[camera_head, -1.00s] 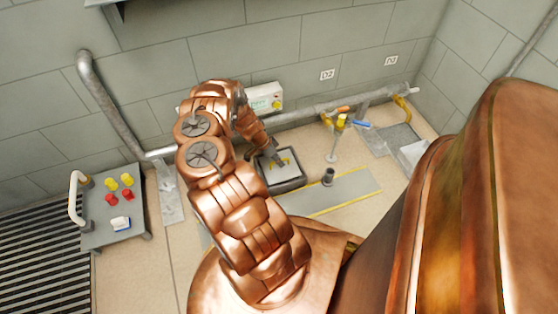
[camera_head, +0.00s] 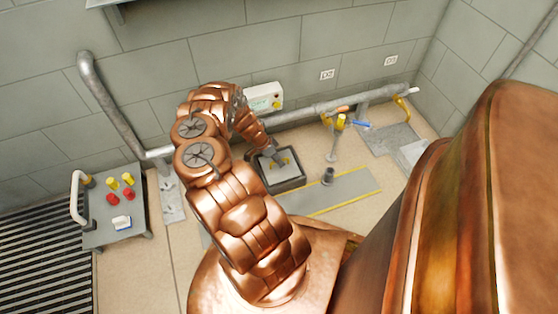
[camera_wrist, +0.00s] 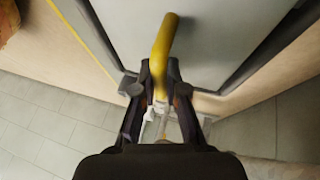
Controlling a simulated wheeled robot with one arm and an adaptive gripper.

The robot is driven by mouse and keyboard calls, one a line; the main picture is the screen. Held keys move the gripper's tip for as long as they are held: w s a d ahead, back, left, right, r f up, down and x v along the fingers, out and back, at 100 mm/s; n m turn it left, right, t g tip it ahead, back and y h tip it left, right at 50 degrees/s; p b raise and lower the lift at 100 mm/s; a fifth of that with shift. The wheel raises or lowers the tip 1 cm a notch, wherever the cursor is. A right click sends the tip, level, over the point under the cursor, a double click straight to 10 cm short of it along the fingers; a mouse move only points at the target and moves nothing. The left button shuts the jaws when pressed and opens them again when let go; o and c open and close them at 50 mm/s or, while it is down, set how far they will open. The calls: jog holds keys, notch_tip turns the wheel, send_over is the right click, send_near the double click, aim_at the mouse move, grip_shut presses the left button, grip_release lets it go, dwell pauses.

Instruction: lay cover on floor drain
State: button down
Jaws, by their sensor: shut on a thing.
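The cover (camera_head: 283,171) is a pale grey plate with a yellow handle (camera_wrist: 163,45). It appears within the dark square frame of the floor drain (camera_head: 297,183) in the head view. My gripper (camera_wrist: 160,84) is shut on the yellow handle, one finger on each side, as the wrist view shows. The cover's grey surface (camera_wrist: 215,40) fills the top of that view, with dark frame edges beside it. My arm hides part of the drain's left side in the head view. I cannot tell whether the cover rests fully flat or sits slightly above the frame.
A grey cart (camera_head: 118,235) with red and yellow parts stands at the left, beside a floor grating (camera_head: 45,255). A dark short post (camera_head: 327,177) and a grey yellow-edged strip (camera_head: 350,188) lie right of the drain. A pipe (camera_head: 310,115) runs along the wall behind.

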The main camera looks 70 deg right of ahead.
jog(key=c, duration=0.7)
grip_release()
jog(key=shift+o, duration=0.2)
jog(key=shift+r, duration=0.1)
jog(key=shift+r+p, duration=3.65)
jog(key=shift+p, duration=0.05)
